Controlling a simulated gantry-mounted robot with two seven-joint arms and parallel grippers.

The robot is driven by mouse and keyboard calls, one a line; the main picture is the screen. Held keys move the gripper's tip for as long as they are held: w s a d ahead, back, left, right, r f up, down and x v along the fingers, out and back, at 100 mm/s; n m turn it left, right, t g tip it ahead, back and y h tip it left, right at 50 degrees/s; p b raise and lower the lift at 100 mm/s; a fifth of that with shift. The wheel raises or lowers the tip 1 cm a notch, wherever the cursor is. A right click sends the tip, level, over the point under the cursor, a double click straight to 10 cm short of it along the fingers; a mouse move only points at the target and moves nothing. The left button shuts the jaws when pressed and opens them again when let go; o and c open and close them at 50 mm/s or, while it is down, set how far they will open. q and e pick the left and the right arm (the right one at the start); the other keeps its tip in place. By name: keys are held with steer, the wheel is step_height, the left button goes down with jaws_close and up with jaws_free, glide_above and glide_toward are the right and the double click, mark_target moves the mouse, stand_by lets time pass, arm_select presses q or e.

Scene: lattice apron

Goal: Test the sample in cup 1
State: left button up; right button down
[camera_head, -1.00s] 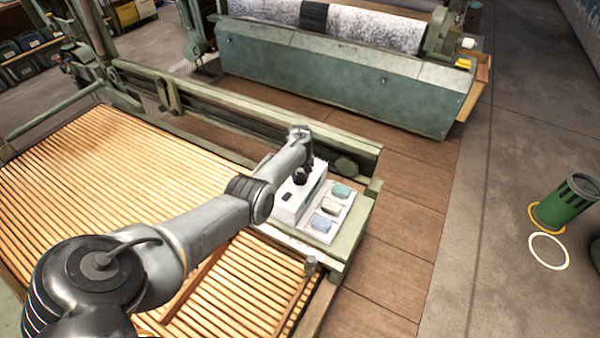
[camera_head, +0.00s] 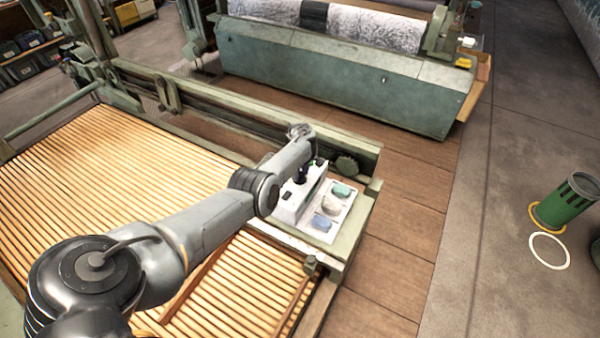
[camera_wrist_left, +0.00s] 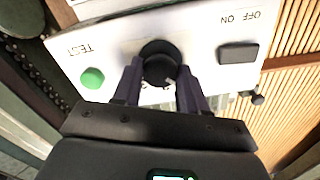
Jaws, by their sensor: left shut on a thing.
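A white tester box (camera_head: 289,210) stands on the green frame's end. In the left wrist view, its panel (camera_wrist_left: 107,58) carries a green TEST button (camera_wrist_left: 92,78), a black round knob (camera_wrist_left: 159,62) and a black OFF/ON switch (camera_wrist_left: 238,54). My left gripper (camera_wrist_left: 160,82) is shut on the knob, one dark finger on each side; the head view shows it (camera_head: 303,174) over the box. Beside the box, a white tray (camera_head: 345,208) holds a teal sample (camera_head: 342,190), a pale grey one (camera_head: 332,206) and a blue one (camera_head: 321,223). I cannot read any cup number. My right gripper is not in view.
The slatted wooden bed (camera_head: 110,170) lies left of the box. A green machine with a fuzzy roll (camera_head: 370,35) stands behind.

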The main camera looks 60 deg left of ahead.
mark_target(300, 174)
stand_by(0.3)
arm_select(q)
steer(key=o, duration=1)
steer(key=shift+o, duration=0.2)
steer(key=shift+r, duration=0.1)
step_height(300, 174, up, 11)
steer(key=p, duration=0.5)
steer(key=shift+f, duration=0.2)
